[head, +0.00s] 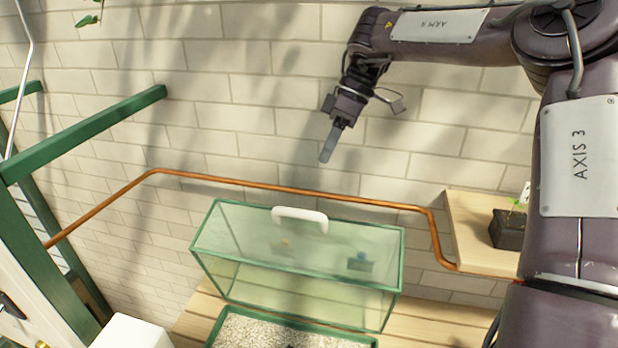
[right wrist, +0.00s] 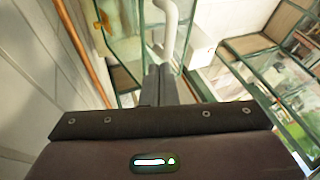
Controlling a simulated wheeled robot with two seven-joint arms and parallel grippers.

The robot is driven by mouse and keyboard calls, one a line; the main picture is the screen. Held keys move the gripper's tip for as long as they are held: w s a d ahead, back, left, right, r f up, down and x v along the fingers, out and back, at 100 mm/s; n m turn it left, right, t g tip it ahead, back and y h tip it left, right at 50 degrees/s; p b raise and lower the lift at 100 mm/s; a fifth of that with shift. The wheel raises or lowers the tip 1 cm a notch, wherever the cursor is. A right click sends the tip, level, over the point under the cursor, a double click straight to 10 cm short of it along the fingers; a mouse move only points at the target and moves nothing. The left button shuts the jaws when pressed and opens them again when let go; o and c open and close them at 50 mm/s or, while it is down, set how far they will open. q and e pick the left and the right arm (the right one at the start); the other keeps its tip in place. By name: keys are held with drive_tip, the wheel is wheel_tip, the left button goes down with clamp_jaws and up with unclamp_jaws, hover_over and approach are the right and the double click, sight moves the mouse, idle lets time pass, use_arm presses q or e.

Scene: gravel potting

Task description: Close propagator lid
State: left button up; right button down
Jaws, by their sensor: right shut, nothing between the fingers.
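The propagator lid (head: 230,255) is a clear glass box with green edges and a white handle (head: 300,216). It sits behind the gravel tray (head: 225,312), whose visible gravel is uncovered. The tray's near part is cut off by the frame's bottom edge. My right gripper (head: 328,152) is shut and empty, pointing down above and behind the lid, apart from the handle. In the right wrist view my shut fingers (right wrist: 159,82) show, with the white handle (right wrist: 168,25) and the lid's glass (right wrist: 125,40) beyond them. My left gripper is out of view.
A copper pipe (head: 240,182) runs along the brick wall behind the lid. A wooden shelf (head: 468,235) with a dark plant pot (head: 508,230) is at right. A green frame (head: 85,133) stands at left. A white object (head: 132,332) is near the bottom left.

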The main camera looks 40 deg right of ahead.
drive_tip(key=p+x, duration=0.1)
drive_tip(key=x, duration=0.2)
drive_tip(key=p+x, duration=0.1)
drive_tip(key=x, duration=0.2)
drive_tip(key=p+x, duration=0.1)
drive_tip(key=x, duration=0.1)
drive_tip(key=shift+s+a+f, duration=0.25)
drive_tip(key=shift+a+f, duration=0.05)
drive_tip(key=shift+a+f+p, duration=0.2)
drive_tip(key=shift+f+p, duration=0.1)
drive_tip(key=shift+f, duration=0.05)
drive_tip(key=shift+s, duration=0.1)
